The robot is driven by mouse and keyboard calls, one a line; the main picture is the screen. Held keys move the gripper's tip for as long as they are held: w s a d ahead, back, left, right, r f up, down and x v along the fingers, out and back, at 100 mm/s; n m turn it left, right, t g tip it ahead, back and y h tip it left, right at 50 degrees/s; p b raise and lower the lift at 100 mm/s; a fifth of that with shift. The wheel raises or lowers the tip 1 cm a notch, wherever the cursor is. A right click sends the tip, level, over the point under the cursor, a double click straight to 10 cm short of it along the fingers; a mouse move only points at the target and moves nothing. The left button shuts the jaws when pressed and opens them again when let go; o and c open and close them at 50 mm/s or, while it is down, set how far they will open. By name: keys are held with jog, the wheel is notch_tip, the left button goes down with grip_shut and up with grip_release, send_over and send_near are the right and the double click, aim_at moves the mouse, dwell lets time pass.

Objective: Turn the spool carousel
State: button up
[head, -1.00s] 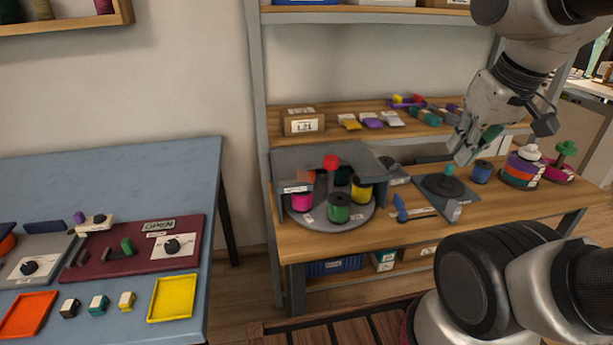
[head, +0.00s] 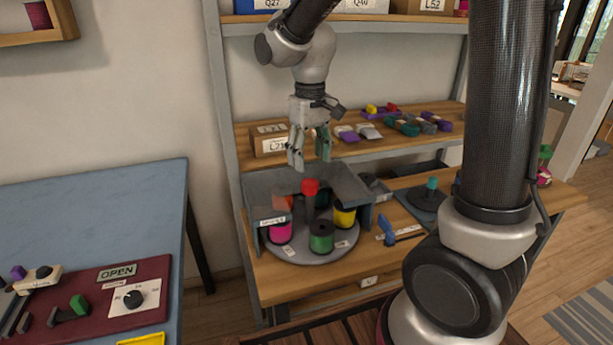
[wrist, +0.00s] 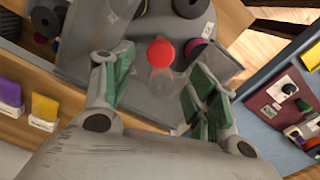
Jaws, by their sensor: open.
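The spool carousel (head: 290,250) is a round grey turntable on the wooden bench, partly under a grey housing (head: 348,184). A red-topped knob (head: 310,187) stands upright at its middle. Around it stand a green spool (head: 321,237), a yellow spool (head: 344,215) and a magenta spool (head: 280,232); spools farther back are partly hidden. My gripper (head: 310,165) points down, open and empty, above the red knob. In the wrist view the red knob (wrist: 161,53) shows between and beyond the open fingers, apart from them.
A wooden shelf (head: 400,145) behind holds a labelled box (head: 268,142) and several small coloured packets. A blue tool (head: 387,228) and a dark disc with a teal peg (head: 432,184) lie right of the carousel. A blue table (head: 90,215) with a maroon panel (head: 118,298) is at left.

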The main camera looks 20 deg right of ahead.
aim_at(310, 181)
notch_tip(310, 181, down, 8)
jog(key=shift+s+r, duration=0.1)
jog(key=shift+r, duration=0.15)
grip_shut()
dwell(0.3)
